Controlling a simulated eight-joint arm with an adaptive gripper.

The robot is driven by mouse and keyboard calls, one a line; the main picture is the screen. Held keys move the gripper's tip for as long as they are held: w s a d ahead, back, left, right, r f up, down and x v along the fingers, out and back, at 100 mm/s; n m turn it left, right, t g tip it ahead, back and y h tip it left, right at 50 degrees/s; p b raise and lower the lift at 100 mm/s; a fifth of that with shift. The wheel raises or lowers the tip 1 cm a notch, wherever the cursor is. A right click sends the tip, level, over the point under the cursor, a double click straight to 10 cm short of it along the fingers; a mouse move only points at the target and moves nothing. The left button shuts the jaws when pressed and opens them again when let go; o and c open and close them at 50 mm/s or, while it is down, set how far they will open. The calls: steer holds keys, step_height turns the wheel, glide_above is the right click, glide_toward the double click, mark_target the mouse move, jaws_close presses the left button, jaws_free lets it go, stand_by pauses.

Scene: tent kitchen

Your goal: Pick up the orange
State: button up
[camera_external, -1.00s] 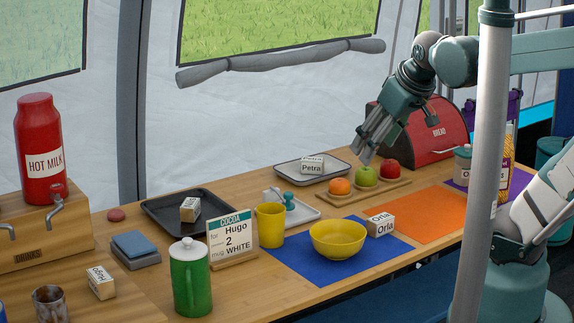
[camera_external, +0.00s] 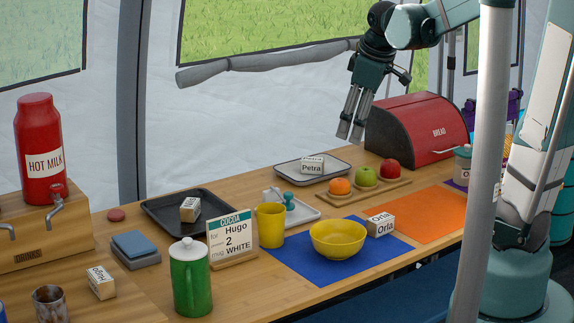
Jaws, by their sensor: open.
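The orange (camera_external: 339,187) sits at the left end of a wooden board (camera_external: 376,194), beside a green apple (camera_external: 366,176) and a red apple (camera_external: 389,169). My gripper (camera_external: 350,138) is open and empty, with its fingers pointing down. In the picture it shows above and slightly right of the orange, apart from it. Its exact depth relative to the fruit is hard to tell. Nothing hides the orange.
A tray with a Petra block (camera_external: 312,164) lies behind the orange, and a red bread box (camera_external: 415,130) stands behind right. A yellow cup (camera_external: 270,225), yellow bowl (camera_external: 338,239) and Orla block (camera_external: 380,224) stand in front. The orange mat (camera_external: 432,216) is bare.

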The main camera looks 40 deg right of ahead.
steer(key=w+d+f+n+g+p, duration=0.1)
steer(key=w+d+f+n, duration=0.15)
steer(key=w, duration=0.35)
steer(key=w+d+f+n+g+p, duration=0.1)
steer(key=w+d+f+n+p, duration=0.15)
steer(key=w, duration=0.25)
steer(key=n+g+p, duration=0.2)
steer(key=n, duration=0.2)
glide_above(340, 180)
steer(key=f, duration=1.1)
steer(key=shift+a+f, duration=0.15)
steer(key=shift+a, duration=0.1)
steer(key=shift+w+d+f+n, duration=0.15)
steer(key=shift+d+f+n, duration=0.15)
steer(key=shift+f, duration=0.25)
steer(key=shift+f+b, duration=0.3)
steer(key=shift+f, duration=1)
steer(key=shift+f+b, duration=0.8)
steer(key=shift+f, duration=1.75)
